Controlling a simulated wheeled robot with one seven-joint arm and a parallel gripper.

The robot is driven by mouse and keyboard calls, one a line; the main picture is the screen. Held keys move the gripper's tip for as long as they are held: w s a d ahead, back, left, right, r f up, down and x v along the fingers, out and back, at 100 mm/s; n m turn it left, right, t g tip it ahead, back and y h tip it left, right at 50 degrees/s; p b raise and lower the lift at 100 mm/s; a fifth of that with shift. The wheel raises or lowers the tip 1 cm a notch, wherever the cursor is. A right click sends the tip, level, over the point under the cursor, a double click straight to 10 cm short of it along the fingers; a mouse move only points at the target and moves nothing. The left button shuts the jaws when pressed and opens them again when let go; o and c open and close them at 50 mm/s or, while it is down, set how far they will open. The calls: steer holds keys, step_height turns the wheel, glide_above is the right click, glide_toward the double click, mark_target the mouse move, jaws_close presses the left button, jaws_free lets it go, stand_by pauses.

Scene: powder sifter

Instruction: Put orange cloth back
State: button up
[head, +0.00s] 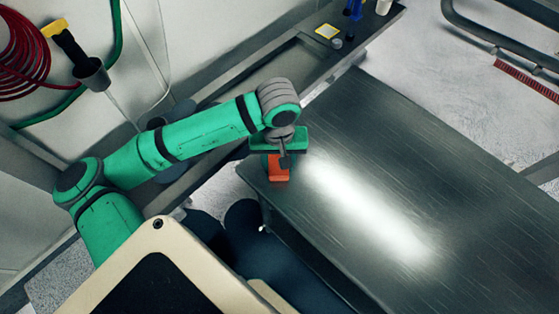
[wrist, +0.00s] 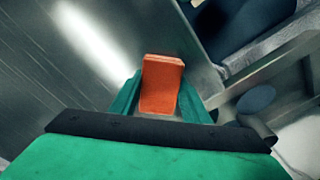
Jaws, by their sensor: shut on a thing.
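The orange cloth (head: 278,172) is a small folded orange block at the near left corner of the dark metal table (head: 430,170). My green gripper (head: 277,158) is over that corner, pointing down, and is shut on the cloth. In the wrist view the orange cloth (wrist: 162,84) sits between the two green fingers (wrist: 160,98) and sticks out past their tips. I cannot tell whether the cloth touches the tabletop.
The tabletop is otherwise bare, with a bright glare. Behind it runs a dark bench (head: 300,58) holding a yellow-edged square (head: 327,31), small dark round items and a white cup (head: 384,6). A red hose (head: 22,50) hangs on the wall at left.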

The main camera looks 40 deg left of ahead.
mark_target(277, 163)
steer(key=shift+s+f, duration=0.1)
steer(key=shift+f, duration=0.1)
steer(key=o, duration=1)
steer(key=shift+a, duration=0.1)
steer(key=shift+r, duration=0.1)
steer(key=shift+r, duration=0.35)
step_height(277, 163, up, 12)
steer(key=shift+f, duration=0.25)
